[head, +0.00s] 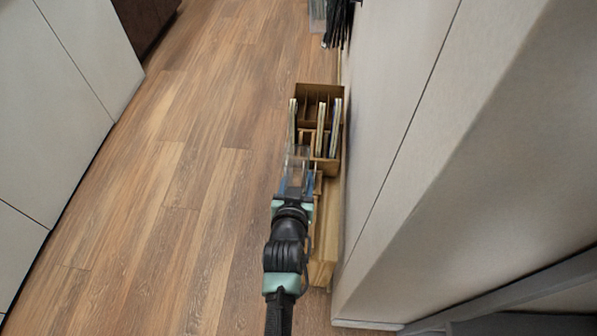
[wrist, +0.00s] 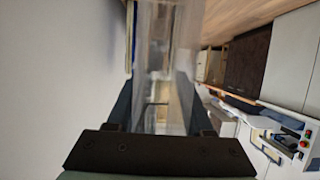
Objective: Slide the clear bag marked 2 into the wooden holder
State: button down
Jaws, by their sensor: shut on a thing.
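My gripper (head: 294,188) is shut on a clear bag (head: 297,157), which sticks out ahead of the fingers. The wooden holder (head: 329,90) stands just beyond, with upright slots and several thin things standing in it. In the head view the bag reaches the holder's near left part; I cannot tell whether it touches or has entered a slot. In the wrist view the bag (wrist: 165,45) is a blurred see-through sheet between the fingers (wrist: 162,110). No number on it can be read.
The holder is close to the pale cabinet wall (head: 395,120) on the right. A low wooden ledge (head: 324,245) runs along that wall towards me. A dark thing (head: 338,22) hangs at the far end. The wooden floor (head: 190,180) on the left is clear.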

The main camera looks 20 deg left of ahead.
notch_tip(320, 180, down, 6)
jog(key=b, duration=0.5)
dwell(0.5)
jog(key=shift+c, duration=1)
grip_release()
jog(key=shift+s, duration=0.1)
jog(key=p+v, duration=0.4)
jog(key=v, duration=0.8)
jog(key=shift+s+r, duration=0.2)
jog(key=shift+s, duration=0.15)
jog(key=shift+d, duration=0.1)
